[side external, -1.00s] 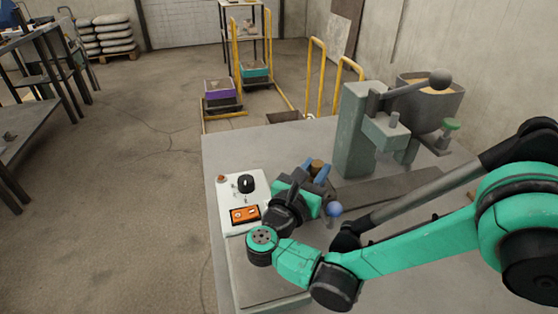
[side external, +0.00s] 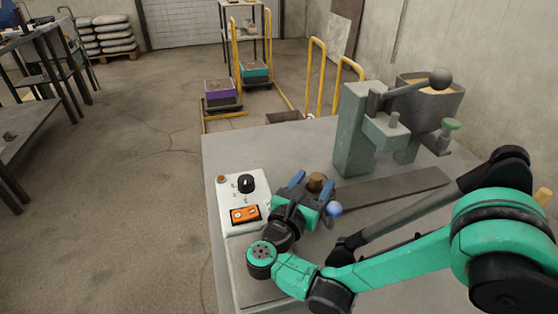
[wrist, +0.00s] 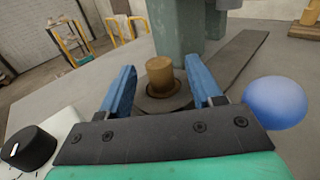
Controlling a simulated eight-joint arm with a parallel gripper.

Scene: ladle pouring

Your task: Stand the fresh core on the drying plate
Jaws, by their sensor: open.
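A brown cylindrical core with a wider foot (wrist: 160,77) stands upright between my gripper's two blue fingers in the wrist view. It also shows in the side view (side external: 317,182). A low dark plate (wrist: 178,104) shows around its foot; I cannot tell for sure whether this is the drying plate. My gripper (wrist: 161,66) is open, with one finger on each side of the core and visible gaps between. In the side view my gripper (side external: 313,181) reaches over the table, and its body hides the core's foot.
A grey-green press (side external: 358,130) with a lever and sand hopper (side external: 430,98) stands just behind the core. A white control box (side external: 230,188) with a black knob is at left. A blue ball (wrist: 275,102) is close at right. The table's back left is clear.

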